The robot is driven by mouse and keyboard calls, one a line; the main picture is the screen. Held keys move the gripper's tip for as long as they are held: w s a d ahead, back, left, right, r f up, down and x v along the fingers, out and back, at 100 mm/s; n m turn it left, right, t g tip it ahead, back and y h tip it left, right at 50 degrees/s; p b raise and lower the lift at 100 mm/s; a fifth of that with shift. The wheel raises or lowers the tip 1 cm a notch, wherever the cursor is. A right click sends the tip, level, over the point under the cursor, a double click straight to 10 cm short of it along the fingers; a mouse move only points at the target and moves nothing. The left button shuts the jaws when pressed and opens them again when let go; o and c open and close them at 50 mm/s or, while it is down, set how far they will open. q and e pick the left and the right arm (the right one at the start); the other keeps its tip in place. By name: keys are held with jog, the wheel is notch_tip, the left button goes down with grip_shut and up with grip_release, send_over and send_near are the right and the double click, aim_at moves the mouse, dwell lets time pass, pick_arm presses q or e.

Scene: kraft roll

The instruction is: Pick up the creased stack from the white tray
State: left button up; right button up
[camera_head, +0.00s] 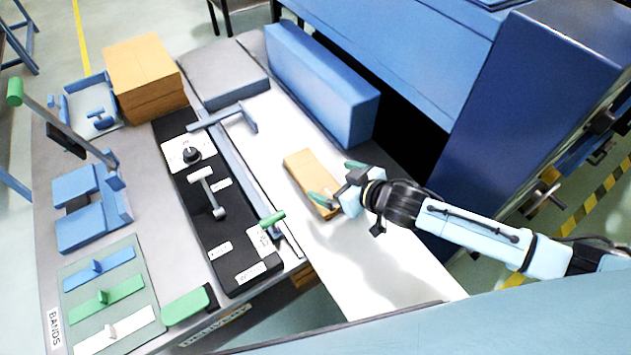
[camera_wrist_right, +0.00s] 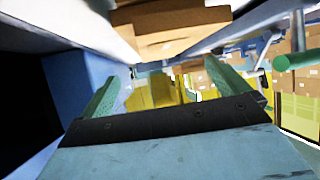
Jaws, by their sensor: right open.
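The creased stack (camera_head: 309,174) is a tan kraft-paper block lying on the white tray (camera_head: 372,268), a long white surface in the middle of the head view. My right gripper (camera_head: 338,183) is open at the stack's near right end, its green fingers spread to either side of that end. In the right wrist view the stack (camera_wrist_right: 172,22) shows at the top, beyond the open fingers (camera_wrist_right: 168,88). Whether the fingers touch it I cannot tell. My left gripper is not in view.
A long blue block (camera_head: 322,85) stands behind the tray. A black panel (camera_head: 215,205) with levers and a blue rail runs along its left. A taller brown stack (camera_head: 145,75) sits at the back left. A large blue machine (camera_head: 520,100) stands at right. The tray's near part is clear.

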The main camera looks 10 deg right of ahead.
aim_at(316, 176)
jog(key=shift+w+a+f, duration=0.25)
jog(key=shift+w+f, duration=0.05)
jog(key=shift+w, duration=0.05)
jog(key=b+x, duration=0.1)
jog(key=x, duration=0.3)
jog(key=shift+a+f, duration=0.2)
jog(key=shift+f, duration=0.1)
jog(key=shift+w+a, duration=0.1)
jog(key=shift+w, duration=0.05)
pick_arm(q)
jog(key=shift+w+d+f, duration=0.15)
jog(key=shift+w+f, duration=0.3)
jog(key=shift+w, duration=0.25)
pick_arm(e)
jog(key=shift+c, duration=0.3)
jog(key=c, duration=1.3)
